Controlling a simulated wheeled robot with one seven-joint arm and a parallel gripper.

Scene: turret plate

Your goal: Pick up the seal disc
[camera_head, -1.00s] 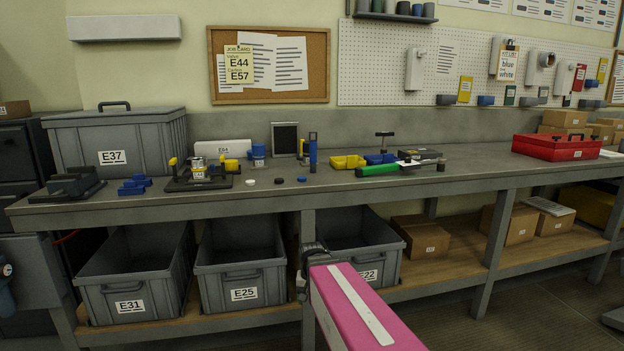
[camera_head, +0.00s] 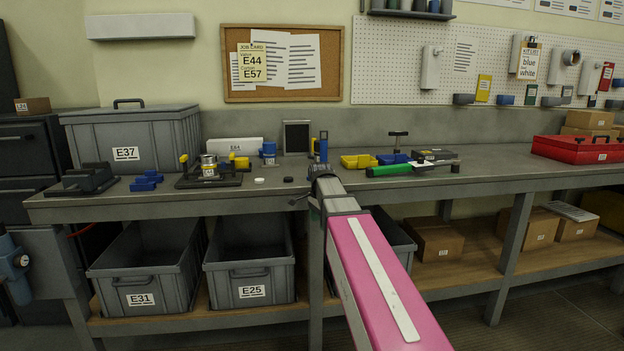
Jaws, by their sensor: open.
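Small discs lie near the bench's front edge: a white disc (camera_head: 259,180) and a black disc (camera_head: 288,179). A blue disc seen earlier to their right is now hidden behind my gripper. Which disc is the seal disc, I cannot tell from the frames. My gripper (camera_head: 319,171) is at the bench's front edge, right of the black disc, at the end of my pink arm. Its fingers are small and partly hidden here; it is open, with nothing seen in it. A black fixture plate (camera_head: 222,181) with yellow clamps and a metal cylinder stands left of the discs.
Blue blocks (camera_head: 146,181) and a grey lidded crate (camera_head: 133,140) stand at left. A blue cylinder part (camera_head: 269,153) stands behind the discs.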

